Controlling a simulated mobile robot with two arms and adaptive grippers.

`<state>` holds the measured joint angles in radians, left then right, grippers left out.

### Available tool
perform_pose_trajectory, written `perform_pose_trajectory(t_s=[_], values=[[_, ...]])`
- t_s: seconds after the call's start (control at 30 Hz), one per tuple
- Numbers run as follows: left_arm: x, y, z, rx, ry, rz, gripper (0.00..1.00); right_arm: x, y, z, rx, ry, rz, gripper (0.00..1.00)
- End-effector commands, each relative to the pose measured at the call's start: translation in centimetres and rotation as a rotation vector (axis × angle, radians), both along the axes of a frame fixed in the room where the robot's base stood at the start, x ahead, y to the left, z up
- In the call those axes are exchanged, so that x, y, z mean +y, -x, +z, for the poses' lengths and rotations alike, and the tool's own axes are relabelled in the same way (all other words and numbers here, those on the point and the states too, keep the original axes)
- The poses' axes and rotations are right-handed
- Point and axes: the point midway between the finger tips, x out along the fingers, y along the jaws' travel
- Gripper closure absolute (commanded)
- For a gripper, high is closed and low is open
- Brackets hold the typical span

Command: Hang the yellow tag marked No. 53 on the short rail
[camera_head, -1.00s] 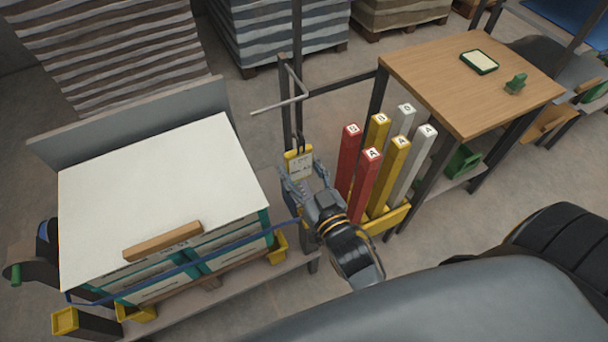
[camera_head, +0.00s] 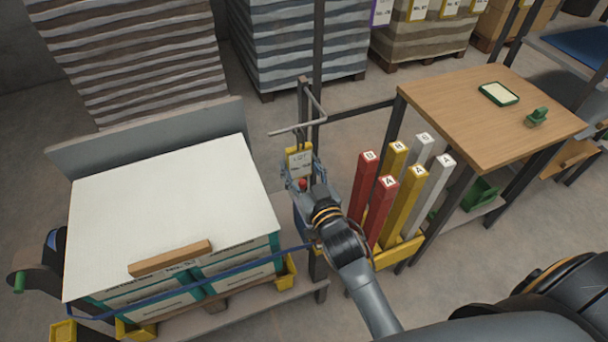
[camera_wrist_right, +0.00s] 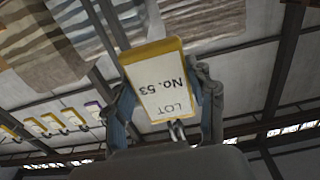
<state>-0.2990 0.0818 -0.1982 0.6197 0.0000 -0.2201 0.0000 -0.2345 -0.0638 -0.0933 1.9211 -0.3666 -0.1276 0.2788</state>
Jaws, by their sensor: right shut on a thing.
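My right gripper (camera_head: 300,172) is shut on a yellow-edged tag (camera_head: 299,161) with a white label. In the right wrist view the tag (camera_wrist_right: 160,82) reads "LOT No. 53", upside down, between the fingers of the gripper (camera_wrist_right: 168,105). A small metal hook (camera_wrist_right: 177,131) shows at the tag's LOT end. In the head view a short bent grey rail (camera_head: 298,128) sticks out from a dark post. The tag appears just below the rail in the picture; I cannot tell the depth gap. My left gripper is not in view.
Red, yellow and grey lettered posts (camera_head: 405,190) stand in a yellow holder right of my arm. A wooden table (camera_head: 460,105) is behind them. A white-topped stack (camera_head: 170,205) is at left. Other tags (camera_head: 417,10) hang at the back.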

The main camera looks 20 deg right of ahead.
Motion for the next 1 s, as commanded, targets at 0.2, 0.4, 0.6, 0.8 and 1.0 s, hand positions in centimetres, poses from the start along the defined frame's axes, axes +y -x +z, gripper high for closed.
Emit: perform_pose_trajectory(t_s=[0.2, 0.4, 0.6, 0.8, 1.0], values=[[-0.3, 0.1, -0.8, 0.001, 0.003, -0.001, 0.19, 0.1, -1.8, -0.1, -0.003, 0.000, 0.001, 0.70], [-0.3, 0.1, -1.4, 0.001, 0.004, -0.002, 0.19, 0.2, -3.4, 0.0, -0.003, 0.001, 0.001, 0.70], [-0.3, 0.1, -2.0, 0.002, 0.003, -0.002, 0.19, 0.2, -5.0, 0.0, -0.003, 0.000, 0.002, 0.70], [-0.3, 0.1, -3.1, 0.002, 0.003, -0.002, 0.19, 0.2, -5.1, -1.6, 0.001, -0.001, 0.000, 0.70], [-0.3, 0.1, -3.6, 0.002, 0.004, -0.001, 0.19, 0.2, -5.1, -2.3, 0.000, -0.001, 0.000, 0.70]])
